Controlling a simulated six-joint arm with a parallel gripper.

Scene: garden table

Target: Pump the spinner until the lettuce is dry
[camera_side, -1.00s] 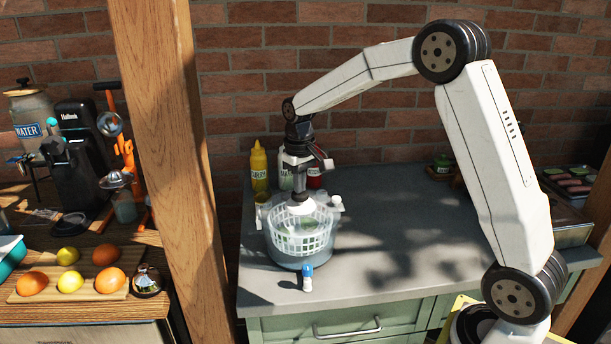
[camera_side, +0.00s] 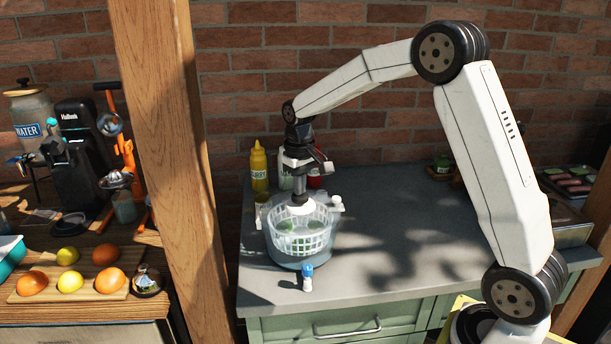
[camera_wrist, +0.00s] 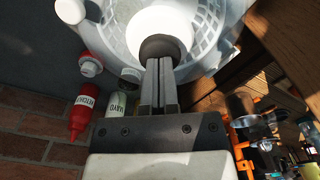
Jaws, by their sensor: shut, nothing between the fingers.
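The salad spinner stands near the left end of the grey counter: a clear bowl (camera_side: 286,262) with a white slotted basket (camera_side: 318,238) in it. The pump has a white plunger (camera_side: 299,208) and a dark top (camera_wrist: 163,47). My gripper (camera_side: 299,186) is upright over the middle of the spinner. In the wrist view its two fingers (camera_wrist: 162,72) are closed together, with nothing between them, and their tips reach the dark top. Whether they touch it I cannot tell.
A yellow bottle (camera_side: 258,168) and a red bottle (camera_wrist: 83,105) stand behind the spinner. A small blue-capped bottle (camera_side: 308,278) stands in front. The counter right of the spinner (camera_side: 410,235) is clear. A wooden post (camera_side: 165,150) rises to the left.

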